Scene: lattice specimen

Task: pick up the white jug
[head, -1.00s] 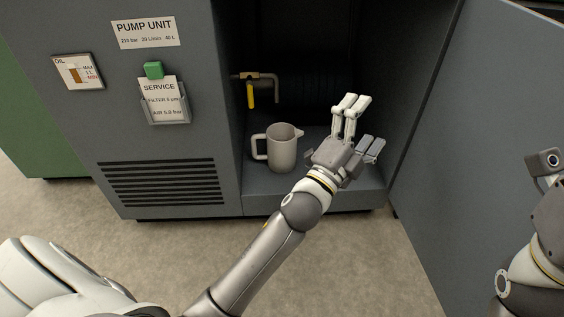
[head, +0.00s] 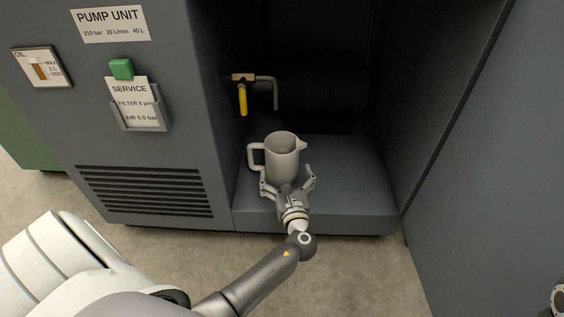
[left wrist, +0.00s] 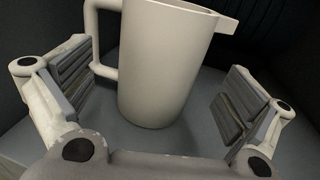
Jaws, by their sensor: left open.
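The white jug (head: 282,156) stands upright on the floor of the open cabinet in the head view. Its handle is on the left and its spout on the right. My left gripper (head: 288,178) is open just in front of the jug, with its fingers spread to either side of the jug's lower part. In the left wrist view the jug (left wrist: 160,65) stands between the two finger pads, with a gap on the right. The left finger is close to the handle; I cannot tell whether they touch. My right gripper is out of view.
The cabinet floor (head: 350,190) has free room right of the jug. A pipe with a yellow-handled valve (head: 242,98) sticks out behind and left. The pump unit's front panel (head: 150,160) borders the opening on the left, the open door (head: 475,150) on the right.

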